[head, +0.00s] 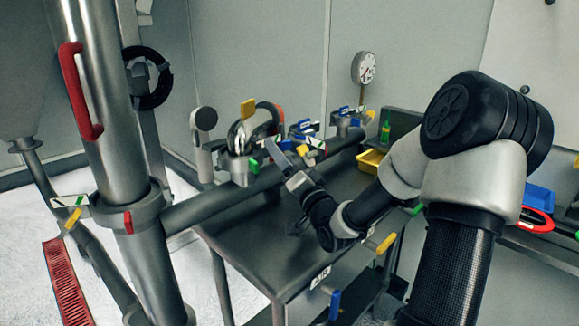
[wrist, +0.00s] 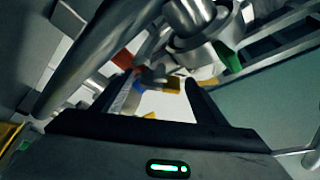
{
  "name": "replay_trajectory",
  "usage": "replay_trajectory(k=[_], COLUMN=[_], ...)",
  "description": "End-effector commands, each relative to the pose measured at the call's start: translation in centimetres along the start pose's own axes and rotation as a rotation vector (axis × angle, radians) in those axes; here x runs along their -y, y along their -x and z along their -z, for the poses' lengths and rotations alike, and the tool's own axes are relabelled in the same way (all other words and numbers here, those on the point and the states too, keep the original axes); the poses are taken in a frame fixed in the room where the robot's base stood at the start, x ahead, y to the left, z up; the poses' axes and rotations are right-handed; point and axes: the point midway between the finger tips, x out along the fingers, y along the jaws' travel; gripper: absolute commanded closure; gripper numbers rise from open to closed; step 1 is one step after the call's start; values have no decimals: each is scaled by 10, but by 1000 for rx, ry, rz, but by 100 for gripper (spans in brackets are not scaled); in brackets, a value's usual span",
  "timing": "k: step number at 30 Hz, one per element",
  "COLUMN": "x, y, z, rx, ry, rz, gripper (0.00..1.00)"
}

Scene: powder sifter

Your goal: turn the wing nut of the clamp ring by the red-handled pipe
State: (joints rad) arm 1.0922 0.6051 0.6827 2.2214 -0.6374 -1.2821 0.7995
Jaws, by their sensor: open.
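The large steel pipe with the red handle (head: 80,90) stands upright at the left of the head view. A metal clamp ring (head: 140,212) goes around it low down, with a red tab in front. A small yellow piece (head: 73,218) sticks out at the ring's left; I cannot tell if it is the wing nut. My gripper (head: 283,158) is away to the right, above the table by the horizontal pipe. In the wrist view my gripper (wrist: 162,98) is open, its two dark fingers apart. A small yellow piece (wrist: 172,86) shows beyond them, without visible contact.
A horizontal pipe (head: 225,195) runs from the clamp ring across the dark table (head: 275,255). A fitting with a yellow tab (head: 248,108) and several coloured clamps stand behind my gripper. A gauge (head: 364,67) stands farther back.

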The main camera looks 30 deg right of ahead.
Motion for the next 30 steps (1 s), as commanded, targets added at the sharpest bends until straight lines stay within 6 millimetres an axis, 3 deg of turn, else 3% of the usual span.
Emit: replay_trajectory(k=[5,20,22,30], x=[0,-1,6,3], y=[22,145,147,166], z=[1,1,8,4], rx=[0,-2,-1,0], ry=[1,-2,-6,-3], rz=[-4,-6,-4,-2], gripper=[34,34,34,34])
